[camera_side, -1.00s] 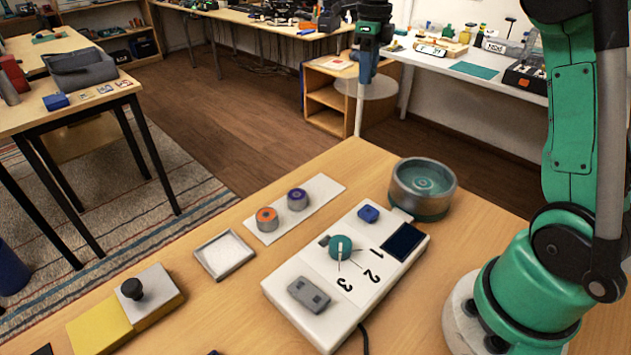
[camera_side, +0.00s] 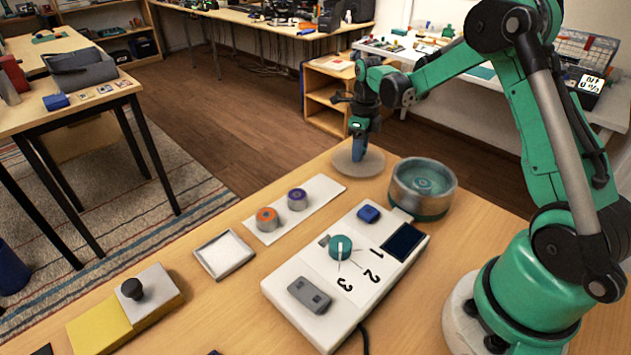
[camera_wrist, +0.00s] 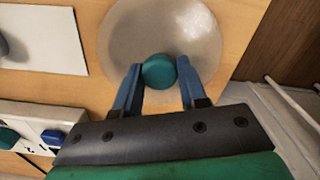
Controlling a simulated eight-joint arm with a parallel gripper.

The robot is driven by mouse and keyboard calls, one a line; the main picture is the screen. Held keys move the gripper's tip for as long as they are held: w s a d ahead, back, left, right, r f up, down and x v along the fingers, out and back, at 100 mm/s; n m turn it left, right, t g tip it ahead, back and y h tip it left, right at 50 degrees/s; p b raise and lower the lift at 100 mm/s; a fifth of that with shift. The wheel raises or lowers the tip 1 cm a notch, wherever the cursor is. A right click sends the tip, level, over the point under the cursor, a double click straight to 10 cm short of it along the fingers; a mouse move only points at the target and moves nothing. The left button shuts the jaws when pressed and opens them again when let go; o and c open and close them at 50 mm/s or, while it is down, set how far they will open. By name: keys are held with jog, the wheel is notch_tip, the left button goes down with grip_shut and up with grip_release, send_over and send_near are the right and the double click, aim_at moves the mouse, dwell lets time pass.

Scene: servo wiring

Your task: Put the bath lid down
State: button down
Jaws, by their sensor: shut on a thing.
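The bath lid (camera_side: 347,168) is a round, translucent disc with a teal knob, which shows in the wrist view (camera_wrist: 158,71). It is level, at the table's far edge, to the left of the bath. It looks to be on the tabletop or just above it; I cannot tell which. My gripper (camera_side: 359,150) points down over the lid, its blue fingers shut on the knob, one on each side, also in the wrist view (camera_wrist: 159,83). The bath (camera_side: 423,203) is a round metal pot, uncovered, with teal inside.
A white control box (camera_side: 325,268) with a teal dial stands in front of the bath. A white strip (camera_side: 325,190) with orange and purple pots lies to its left. A square tray (camera_side: 224,254) and a yellow-and-grey block with a black knob (camera_side: 100,322) are farther left.

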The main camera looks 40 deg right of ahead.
jog(key=shift+f, duration=0.1)
jog(key=shift+c, duration=2.4)
grip_release()
notch_tip(320, 180, up, 12)
jog(key=s+a+n+t, duration=0.3)
jog(key=s+a+n, duration=0.2)
jog(key=n, duration=1.1)
jog(key=s+a+n+t, duration=0.4)
jog(key=a+n, duration=0.7)
jog(key=n, duration=0.5)
jog(key=shift+s, duration=0.85)
